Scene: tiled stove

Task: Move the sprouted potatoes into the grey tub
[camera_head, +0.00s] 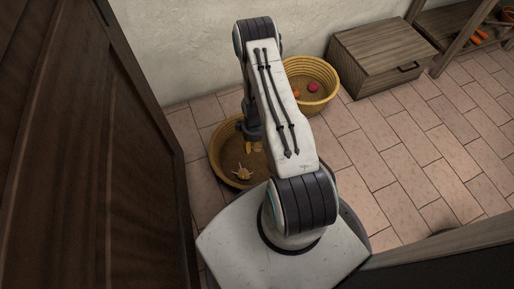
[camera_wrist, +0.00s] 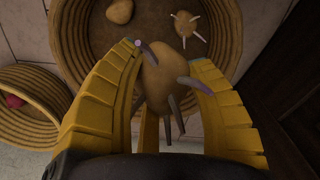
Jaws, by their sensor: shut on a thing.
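My gripper (camera_wrist: 167,62) is shut on a sprouted potato (camera_wrist: 160,86), with pale purple-grey sprouts sticking out between the yellow fingers. In the head view my gripper (camera_head: 254,147) is partly hidden by the arm and is over the wide brown basket (camera_head: 216,150). Another sprouted potato (camera_head: 242,172) lies in that basket; the wrist view also shows a sprouted potato (camera_wrist: 188,25) there. A smooth potato (camera_wrist: 120,12) lies to its left in the wrist view. I cannot see a grey tub in either view.
A second, yellower basket (camera_head: 326,72) with red and orange round things stands behind, close to the first. A wooden chest (camera_head: 380,58) is at its right. A dark wooden door or panel (camera_head: 95,150) stands close at left. The tiled floor at right is mostly clear.

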